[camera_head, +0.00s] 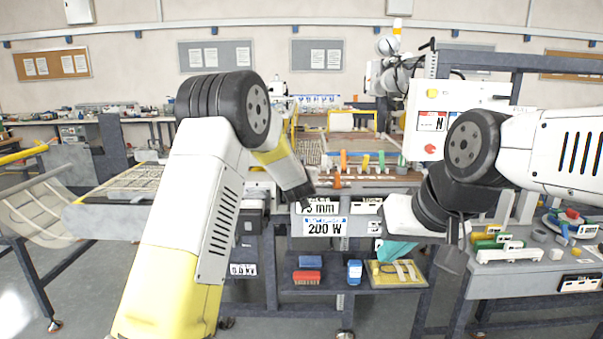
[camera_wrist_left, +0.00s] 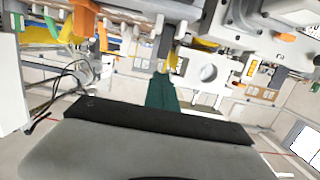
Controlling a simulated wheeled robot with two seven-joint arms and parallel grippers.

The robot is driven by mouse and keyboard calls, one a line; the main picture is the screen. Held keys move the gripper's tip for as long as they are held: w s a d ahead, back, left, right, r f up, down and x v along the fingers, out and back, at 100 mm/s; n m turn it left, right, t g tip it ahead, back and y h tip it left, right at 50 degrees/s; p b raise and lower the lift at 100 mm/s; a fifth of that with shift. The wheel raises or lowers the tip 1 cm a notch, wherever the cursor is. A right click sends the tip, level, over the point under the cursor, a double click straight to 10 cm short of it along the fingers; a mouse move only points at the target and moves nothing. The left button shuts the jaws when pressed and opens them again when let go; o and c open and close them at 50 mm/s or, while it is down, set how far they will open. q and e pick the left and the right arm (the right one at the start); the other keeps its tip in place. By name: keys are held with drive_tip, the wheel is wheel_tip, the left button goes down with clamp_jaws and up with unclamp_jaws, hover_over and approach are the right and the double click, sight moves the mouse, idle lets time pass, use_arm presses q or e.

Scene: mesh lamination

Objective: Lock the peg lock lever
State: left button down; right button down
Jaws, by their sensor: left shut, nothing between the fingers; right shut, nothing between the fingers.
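A row of coloured levers stands on the machine across the bench in the head view. They include an orange lever (camera_head: 343,160), a yellow-green lever (camera_head: 366,161) and a blue-green lever (camera_head: 381,160). I cannot tell which one is the peg lock lever or whether any is locked. A shorter orange piece (camera_head: 337,181) sits in front. My left gripper (camera_head: 304,194) is shut and empty, at the machine's front edge, left of the levers. In the left wrist view, orange parts (camera_wrist_left: 84,20) and a dark green piece (camera_wrist_left: 162,92) show. My right gripper (camera_head: 453,250) is shut and empty, pointing down at the right.
A side table (camera_head: 520,280) at right carries tools and parts. A white control panel (camera_head: 430,105) stands behind my right arm.

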use_arm(q)
drive_tip(key=s+r, duration=0.4)
drive_tip(key=s, duration=0.3)
drive_tip(key=shift+r, duration=0.15)
drive_tip(key=shift+d, duration=0.1)
